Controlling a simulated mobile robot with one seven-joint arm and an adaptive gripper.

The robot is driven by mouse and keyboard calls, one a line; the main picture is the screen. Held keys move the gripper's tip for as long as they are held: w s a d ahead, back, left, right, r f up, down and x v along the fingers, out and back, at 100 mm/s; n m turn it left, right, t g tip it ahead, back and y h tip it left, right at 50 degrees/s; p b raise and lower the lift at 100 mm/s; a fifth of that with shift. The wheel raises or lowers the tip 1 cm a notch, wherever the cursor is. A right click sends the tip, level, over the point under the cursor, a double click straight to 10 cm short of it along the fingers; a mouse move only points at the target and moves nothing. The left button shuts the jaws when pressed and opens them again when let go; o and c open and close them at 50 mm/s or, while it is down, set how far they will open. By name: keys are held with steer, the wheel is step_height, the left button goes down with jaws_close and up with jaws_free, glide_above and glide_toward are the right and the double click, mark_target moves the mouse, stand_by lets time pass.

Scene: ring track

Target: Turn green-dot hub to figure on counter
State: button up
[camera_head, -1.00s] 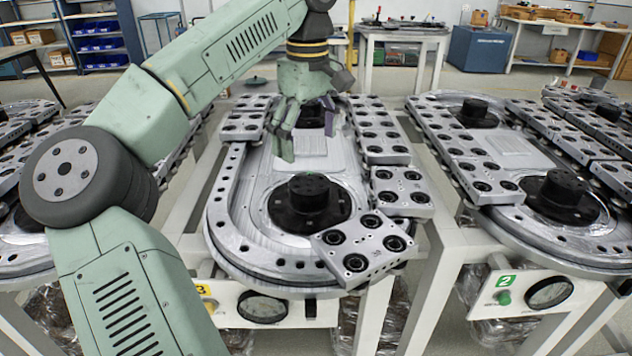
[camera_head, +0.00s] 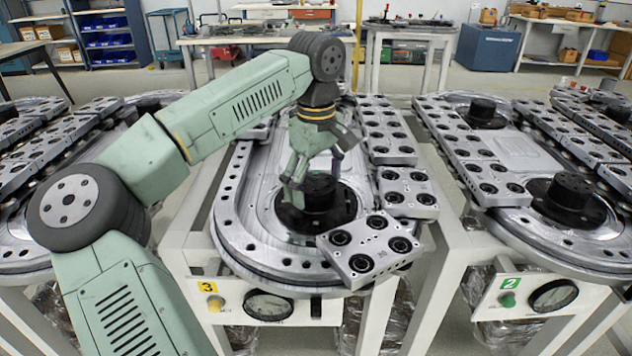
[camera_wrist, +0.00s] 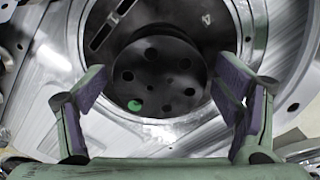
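The black round hub (camera_head: 319,192) stands on a black disc at the near end of the ring track in the head view. In the wrist view the hub (camera_wrist: 158,78) shows several bolt holes, and a green dot (camera_wrist: 134,105) lies at its lower left. A figure "4" is on the disc at the upper right in the wrist view. My gripper (camera_head: 318,182) is over the hub in the head view. In the wrist view its fingers (camera_wrist: 160,95) are spread on both sides of the hub. I cannot tell whether they touch it.
Grey carriage plates line the track's right side, with one angled plate (camera_head: 370,248) close to the hub's right. Below is a panel with a yellow tag "3" (camera_head: 208,287) and a dial (camera_head: 268,306). A neighbouring track with another black hub (camera_head: 566,197) stands to the right.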

steer(key=c, duration=1)
steer(key=n, duration=0.4)
steer(key=shift+n, duration=0.3)
steer(key=n, duration=0.9)
steer(key=shift+b, duration=0.4)
steer(key=shift+n, duration=2.1)
